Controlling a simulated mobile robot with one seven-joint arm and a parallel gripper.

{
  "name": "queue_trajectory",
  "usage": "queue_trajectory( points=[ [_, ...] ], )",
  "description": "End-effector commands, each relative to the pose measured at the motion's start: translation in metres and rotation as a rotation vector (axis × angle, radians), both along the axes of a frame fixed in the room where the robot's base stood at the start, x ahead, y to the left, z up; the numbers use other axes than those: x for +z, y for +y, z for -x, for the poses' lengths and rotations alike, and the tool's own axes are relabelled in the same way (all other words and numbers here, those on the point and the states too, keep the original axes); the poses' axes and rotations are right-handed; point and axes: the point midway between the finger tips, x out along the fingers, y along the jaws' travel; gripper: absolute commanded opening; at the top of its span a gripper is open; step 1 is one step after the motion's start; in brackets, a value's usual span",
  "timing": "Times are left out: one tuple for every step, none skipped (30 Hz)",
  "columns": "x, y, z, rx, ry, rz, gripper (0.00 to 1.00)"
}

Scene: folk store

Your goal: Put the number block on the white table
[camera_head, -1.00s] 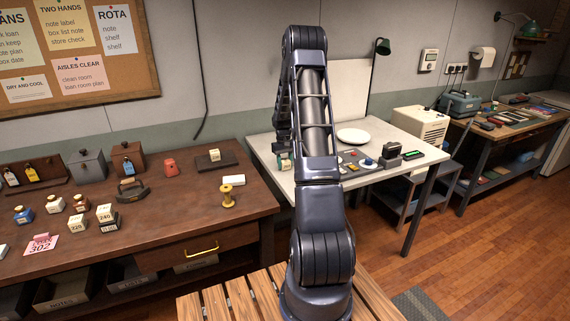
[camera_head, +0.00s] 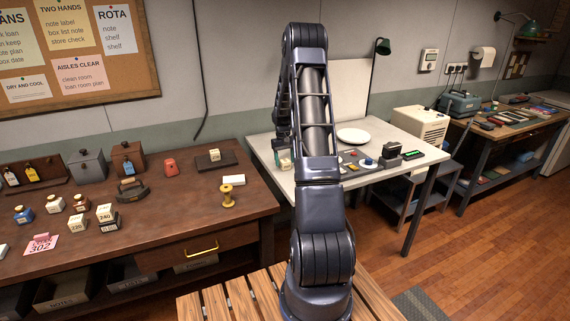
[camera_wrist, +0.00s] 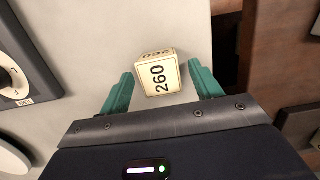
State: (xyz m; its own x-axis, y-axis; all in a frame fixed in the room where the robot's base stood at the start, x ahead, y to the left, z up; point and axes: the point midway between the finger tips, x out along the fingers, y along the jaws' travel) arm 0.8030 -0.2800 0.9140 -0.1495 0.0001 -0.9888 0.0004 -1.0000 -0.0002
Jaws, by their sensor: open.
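A cream number block marked 260 (camera_wrist: 159,78) sits on the white table (camera_wrist: 85,30), close to its edge, in the wrist view. My gripper (camera_wrist: 160,70) is open, its two green fingers on either side of the block with a gap at each side. In the head view the fingers (camera_head: 284,164) are small, over the left part of the white table (camera_head: 380,179), partly behind my arm. Whether the block touches the table cannot be seen there.
The brown bench (camera_head: 160,225) at left holds bottles, boxes, a yellow spool (camera_head: 228,195) and a dark tray (camera_head: 232,161) with a small block. The white table also bears a white plate (camera_head: 353,136), a tray of small items and a dark device (camera_head: 390,152).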

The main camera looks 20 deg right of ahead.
Motion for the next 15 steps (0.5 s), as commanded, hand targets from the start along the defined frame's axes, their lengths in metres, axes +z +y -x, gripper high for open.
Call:
queue_trajectory(
  points=[
    [0.01, 0.0, -0.002, 0.0, -0.002, 0.001, 0.64],
    [0.015, 0.0, -0.003, 0.0, -0.003, 0.001, 0.64],
    [0.024, 0.0, -0.004, 0.0, -0.004, 0.002, 0.64],
    [0.03, 0.0, -0.005, 0.0, -0.004, 0.002, 0.64],
    [0.035, 0.0, -0.006, 0.0, -0.003, 0.002, 0.64],
    [0.043, 0.0, -0.007, 0.0, -0.003, 0.002, 0.64],
    [0.049, 0.0, -0.008, 0.0, -0.002, 0.001, 0.64],
    [0.055, 0.0, -0.009, 0.0, -0.003, 0.002, 0.64],
    [0.062, 0.0, -0.01, 0.0, -0.004, 0.002, 0.64],
    [0.067, 0.0, -0.011, 0.0, -0.003, 0.002, 0.64],
    [0.072, 0.0, -0.011, 0.0, -0.003, 0.001, 0.64],
    [0.077, 0.0, -0.012, 0.0, -0.002, 0.001, 0.64],
    [0.081, 0.0, -0.012, 0.0, -0.001, 0.001, 0.64],
    [0.085, 0.0, -0.013, -0.001, -0.001, 0.001, 0.64],
    [0.089, 0.0, -0.014, -0.001, -0.002, 0.001, 0.64]
  ],
)
